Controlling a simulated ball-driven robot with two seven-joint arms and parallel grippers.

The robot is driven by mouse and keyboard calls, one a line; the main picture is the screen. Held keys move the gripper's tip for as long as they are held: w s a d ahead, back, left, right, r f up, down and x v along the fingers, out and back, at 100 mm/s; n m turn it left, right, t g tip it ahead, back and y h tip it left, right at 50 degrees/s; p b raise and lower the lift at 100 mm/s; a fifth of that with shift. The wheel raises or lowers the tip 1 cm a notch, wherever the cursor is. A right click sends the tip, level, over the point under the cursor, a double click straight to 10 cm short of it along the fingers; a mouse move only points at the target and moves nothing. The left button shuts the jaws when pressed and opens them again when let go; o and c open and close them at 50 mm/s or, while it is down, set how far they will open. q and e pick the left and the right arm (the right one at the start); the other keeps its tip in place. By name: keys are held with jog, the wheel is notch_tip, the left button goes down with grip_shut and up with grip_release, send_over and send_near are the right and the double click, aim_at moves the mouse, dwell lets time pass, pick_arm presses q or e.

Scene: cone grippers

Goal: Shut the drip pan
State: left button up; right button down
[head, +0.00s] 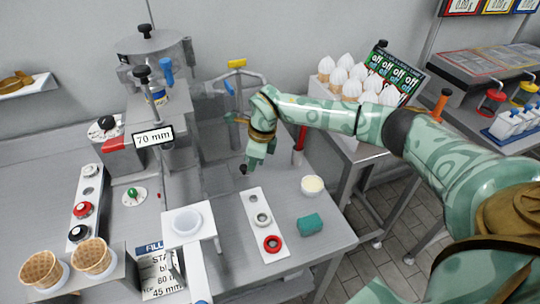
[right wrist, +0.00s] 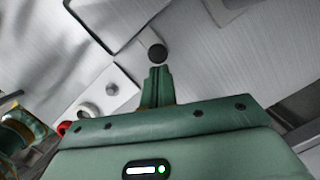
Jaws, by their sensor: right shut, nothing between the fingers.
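My right gripper (head: 251,165) reaches over the steel counter from the right, fingers pointing down. It is shut and empty. A small black knob (head: 243,169) is just beside its fingertips; I take it as the drip pan's handle. In the right wrist view the round black knob (right wrist: 157,53) lies just beyond the shut fingertips (right wrist: 158,72); I cannot tell if they touch. A grey metal panel with a dark outline (right wrist: 105,18), perhaps the drip pan, lies beside the knob. In the head view the arm and grey-on-grey surfaces make the pan's edges hard to see. My left gripper is not in view.
A white strip with rings (head: 252,207), a cream-filled cup (head: 313,184) and a green sponge (head: 310,225) lie near the gripper. The machine with a "70 mm" sign (head: 153,138) stands left. Waffle cones (head: 92,256) stand front left.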

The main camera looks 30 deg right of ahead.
send_over(220, 182)
jog(key=shift+s+d, duration=0.45)
